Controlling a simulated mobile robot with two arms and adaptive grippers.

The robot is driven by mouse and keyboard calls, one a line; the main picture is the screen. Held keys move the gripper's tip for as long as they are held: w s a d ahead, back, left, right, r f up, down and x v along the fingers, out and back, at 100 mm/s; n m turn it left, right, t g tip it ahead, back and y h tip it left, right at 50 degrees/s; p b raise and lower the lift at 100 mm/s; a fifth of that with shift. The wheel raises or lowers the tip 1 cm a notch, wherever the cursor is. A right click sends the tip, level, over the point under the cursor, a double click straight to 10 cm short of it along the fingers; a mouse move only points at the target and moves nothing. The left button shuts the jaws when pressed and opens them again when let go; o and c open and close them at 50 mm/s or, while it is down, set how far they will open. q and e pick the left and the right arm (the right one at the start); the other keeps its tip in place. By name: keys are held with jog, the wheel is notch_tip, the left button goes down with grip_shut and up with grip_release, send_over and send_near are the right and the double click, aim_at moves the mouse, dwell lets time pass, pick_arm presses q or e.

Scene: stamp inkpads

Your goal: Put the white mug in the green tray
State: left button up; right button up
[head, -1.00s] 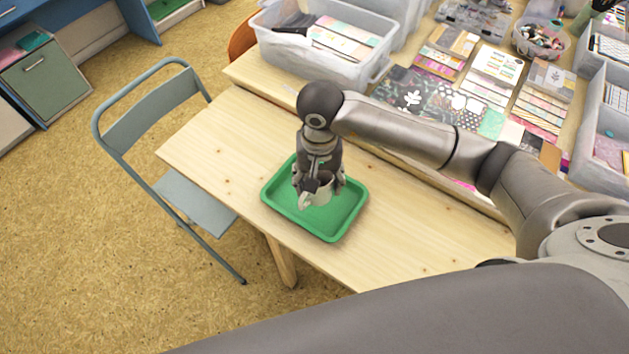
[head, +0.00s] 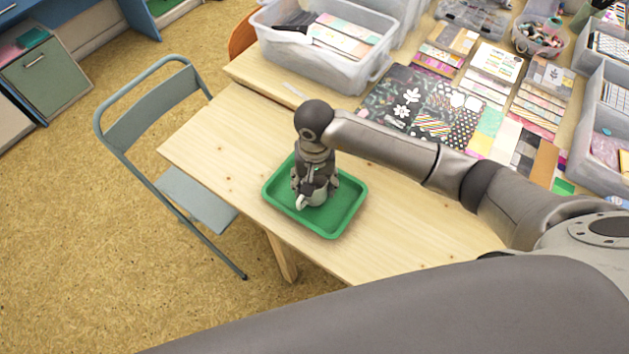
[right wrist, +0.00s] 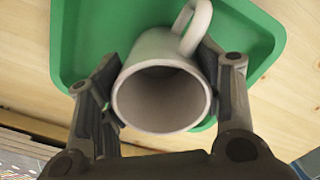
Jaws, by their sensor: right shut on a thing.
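The white mug (head: 318,196) is between the fingers of my right gripper (head: 315,186), over the middle of the green tray (head: 337,229). In the right wrist view the mug (right wrist: 163,97) shows its open mouth toward the camera and its handle at the top. The fingers of my right gripper (right wrist: 164,95) press on both sides of it. The green tray (right wrist: 85,40) lies behind the mug there. The mug's base is hidden, so I cannot tell whether it touches the tray floor. My left gripper is not in view.
The tray stands on a light wooden table (head: 222,143). A grey folding chair (head: 190,190) is at the table's left. Behind are a clear plastic bin (head: 345,70) and patterned papers (head: 415,105). The table left of the tray is bare.

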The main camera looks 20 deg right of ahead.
jog(key=o, duration=1.2)
jog(key=shift+r+p, duration=0.15)
jog(key=shift+p, duration=0.15)
notch_tip(320, 180, up, 12)
jog(key=shift+b, duration=1.2)
